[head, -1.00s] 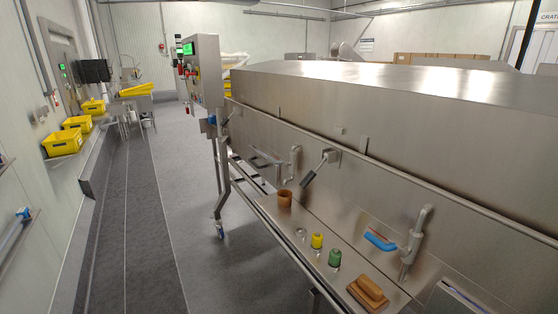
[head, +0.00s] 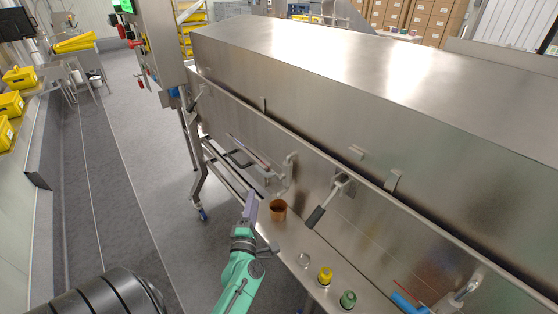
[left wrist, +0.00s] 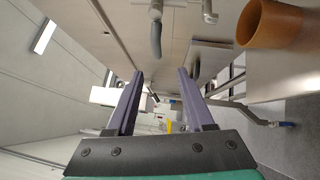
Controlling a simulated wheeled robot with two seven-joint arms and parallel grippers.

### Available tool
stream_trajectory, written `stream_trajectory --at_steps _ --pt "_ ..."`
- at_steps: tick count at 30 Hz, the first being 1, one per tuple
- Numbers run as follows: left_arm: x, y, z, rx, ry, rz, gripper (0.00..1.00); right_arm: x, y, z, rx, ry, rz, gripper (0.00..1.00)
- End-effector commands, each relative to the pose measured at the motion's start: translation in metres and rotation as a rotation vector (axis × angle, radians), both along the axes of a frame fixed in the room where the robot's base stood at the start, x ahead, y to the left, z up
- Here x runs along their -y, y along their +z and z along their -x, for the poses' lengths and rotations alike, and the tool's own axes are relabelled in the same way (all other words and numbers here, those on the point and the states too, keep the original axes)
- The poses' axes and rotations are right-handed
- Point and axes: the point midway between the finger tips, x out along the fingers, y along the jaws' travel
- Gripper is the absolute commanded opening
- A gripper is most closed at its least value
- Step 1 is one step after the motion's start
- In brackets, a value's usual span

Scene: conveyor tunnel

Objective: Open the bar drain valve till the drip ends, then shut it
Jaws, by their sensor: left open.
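Several valves sit on the steel machine's side. A grey pipe fitting (head: 289,172) has a long bar-like lever (head: 248,152) to its left. A dark-gripped lever (head: 326,204) hangs slanted to the right of it. A blue-handled valve (head: 408,303) is cut by the bottom edge. I cannot tell for sure which one is the bar drain valve, and no drip is visible. My left gripper (head: 252,206) is left of the brown cup (head: 278,209), empty. In the left wrist view its fingers (left wrist: 160,85) are apart, and a grey-gripped handle (left wrist: 156,36) shows beyond them.
The brown cup also shows at the upper right of the left wrist view (left wrist: 268,24). A yellow item (head: 325,276) and a green item (head: 348,299) stand on the steel ledge. A control box (head: 155,40) stands at the machine's far end.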

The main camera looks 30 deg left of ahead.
Motion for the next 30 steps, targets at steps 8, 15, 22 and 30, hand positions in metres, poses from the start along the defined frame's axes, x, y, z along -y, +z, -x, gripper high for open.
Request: stream_trajectory --at_steps 8,15,22,30 --pt "-0.032 0.008 -0.060 0.001 -0.002 -0.005 0.53 0.019 0.000 0.003 -0.006 0.001 0.026 0.00" --pt "-0.058 0.014 -0.108 -0.001 -0.002 -0.005 0.53 0.016 -0.009 0.001 -0.001 -0.001 0.022 0.00" --pt "-0.065 0.017 -0.120 -0.005 -0.004 -0.006 0.53 0.003 -0.011 0.000 0.001 -0.002 0.004 0.00" --pt "-0.065 0.016 -0.120 -0.005 -0.003 -0.007 0.07 0.006 -0.010 0.000 0.000 -0.001 0.008 0.00"
